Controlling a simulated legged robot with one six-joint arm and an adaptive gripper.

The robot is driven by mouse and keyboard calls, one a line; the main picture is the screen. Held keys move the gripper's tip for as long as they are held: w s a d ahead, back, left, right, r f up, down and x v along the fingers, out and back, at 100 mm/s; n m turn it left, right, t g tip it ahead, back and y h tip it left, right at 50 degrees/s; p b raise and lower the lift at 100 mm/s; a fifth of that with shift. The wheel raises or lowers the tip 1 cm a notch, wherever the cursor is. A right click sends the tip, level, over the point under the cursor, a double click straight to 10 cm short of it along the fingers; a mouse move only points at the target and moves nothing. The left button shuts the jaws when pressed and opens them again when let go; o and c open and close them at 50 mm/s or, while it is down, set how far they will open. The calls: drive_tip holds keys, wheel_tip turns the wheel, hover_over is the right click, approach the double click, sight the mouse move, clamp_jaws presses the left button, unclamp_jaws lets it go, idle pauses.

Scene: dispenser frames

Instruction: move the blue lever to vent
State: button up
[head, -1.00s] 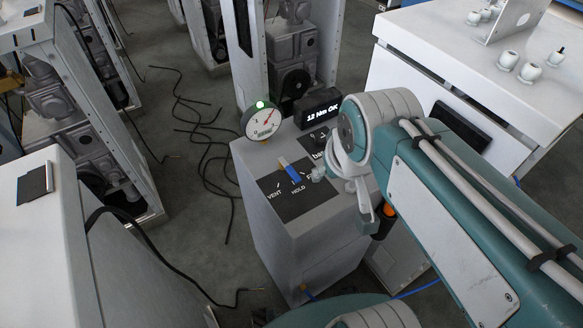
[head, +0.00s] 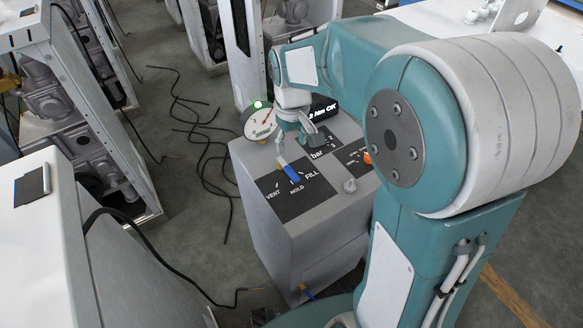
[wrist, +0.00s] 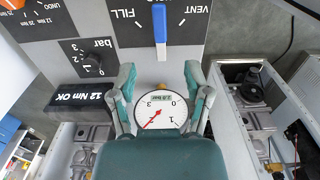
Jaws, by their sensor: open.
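The blue lever (head: 291,172) is on a black panel (head: 305,197) on top of a grey cabinet, marked VENT, HOLD and FILL. In the wrist view the blue lever (wrist: 159,24) points straight at HOLD, with VENT to the right and FILL to the left. My gripper (head: 296,143) is over the cabinet top, behind the lever in the head view. In the wrist view my gripper (wrist: 160,75) is open and empty, its two fingers spread apart below the lever, not touching it.
A round pressure gauge (head: 258,122) stands at the cabinet's back left and also shows between my fingers in the wrist view (wrist: 160,112). A black display box (wrist: 85,94) reads "12 Nm OK". A bar knob (wrist: 90,66) and an orange knob (head: 367,157) are nearby.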

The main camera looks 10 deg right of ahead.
sight(292, 173)
wheel_tip(292, 173, down, 10)
drive_tip(key=shift+f, duration=0.1)
idle(0.4)
clamp_jaws()
